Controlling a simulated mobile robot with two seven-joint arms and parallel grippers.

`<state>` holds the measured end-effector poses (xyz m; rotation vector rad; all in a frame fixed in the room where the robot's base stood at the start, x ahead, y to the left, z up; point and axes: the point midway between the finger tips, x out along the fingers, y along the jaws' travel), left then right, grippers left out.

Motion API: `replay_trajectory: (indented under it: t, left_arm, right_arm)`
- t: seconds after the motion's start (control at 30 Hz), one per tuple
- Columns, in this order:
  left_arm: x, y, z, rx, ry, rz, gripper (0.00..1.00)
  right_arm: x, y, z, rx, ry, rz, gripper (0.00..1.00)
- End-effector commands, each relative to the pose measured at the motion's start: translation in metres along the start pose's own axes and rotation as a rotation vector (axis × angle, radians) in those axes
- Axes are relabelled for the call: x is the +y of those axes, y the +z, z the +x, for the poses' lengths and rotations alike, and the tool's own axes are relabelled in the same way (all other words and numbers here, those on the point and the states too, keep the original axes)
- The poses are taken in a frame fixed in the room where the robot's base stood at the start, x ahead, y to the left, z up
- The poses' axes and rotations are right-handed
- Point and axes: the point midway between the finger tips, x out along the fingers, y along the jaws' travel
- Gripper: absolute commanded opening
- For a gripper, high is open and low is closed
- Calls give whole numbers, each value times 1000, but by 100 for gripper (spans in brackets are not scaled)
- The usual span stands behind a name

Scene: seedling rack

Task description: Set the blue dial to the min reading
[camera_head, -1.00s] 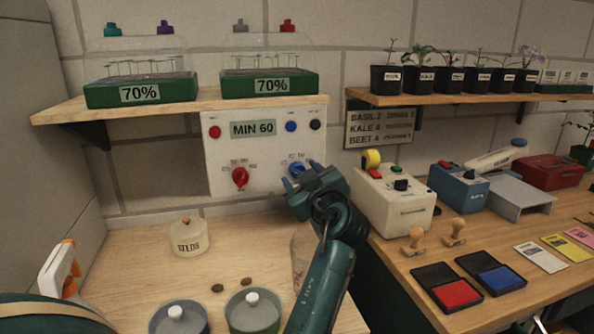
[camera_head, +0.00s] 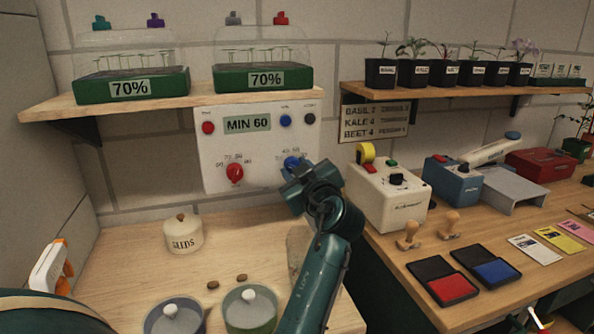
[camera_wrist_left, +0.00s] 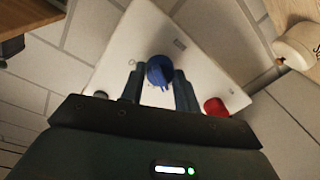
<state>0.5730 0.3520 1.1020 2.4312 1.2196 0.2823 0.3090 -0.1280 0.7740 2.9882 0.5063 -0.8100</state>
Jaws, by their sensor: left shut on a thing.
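The blue dial (camera_head: 291,162) is on the lower right of the white panel (camera_head: 215,180), mostly hidden behind my left gripper (camera_head: 300,180). In the left wrist view the blue dial (camera_wrist_left: 160,71) sits between the fingers of my left gripper (camera_wrist_left: 159,82), which is shut on it. Small scale numbers (camera_head: 290,152) stand around the dial, but its pointer setting cannot be read. The panel's label (camera_head: 247,124) reads MIN 60.
A red dial (camera_head: 235,173) is left of the blue one; it also shows in the wrist view (camera_wrist_left: 215,107). A shelf (camera_head: 190,103) with two green trays overhangs the panel. A white box (camera_head: 388,200) stands close right of my arm. A seeds jar (camera_head: 184,236) stands below left.

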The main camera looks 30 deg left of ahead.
Motion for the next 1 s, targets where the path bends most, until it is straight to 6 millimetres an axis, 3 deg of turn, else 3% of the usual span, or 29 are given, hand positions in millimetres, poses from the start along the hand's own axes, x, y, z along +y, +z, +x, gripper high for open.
replay_trajectory:
  t: [0.47,1.0]
  left_arm:
    - [0,0,0,5,2,76,8]
    - [0,-2,0,35,15,535,8]
  right_arm:
    - [1,1,0,0,0,-1,0]
    - [1,-2,-1,2,1,-2,0]
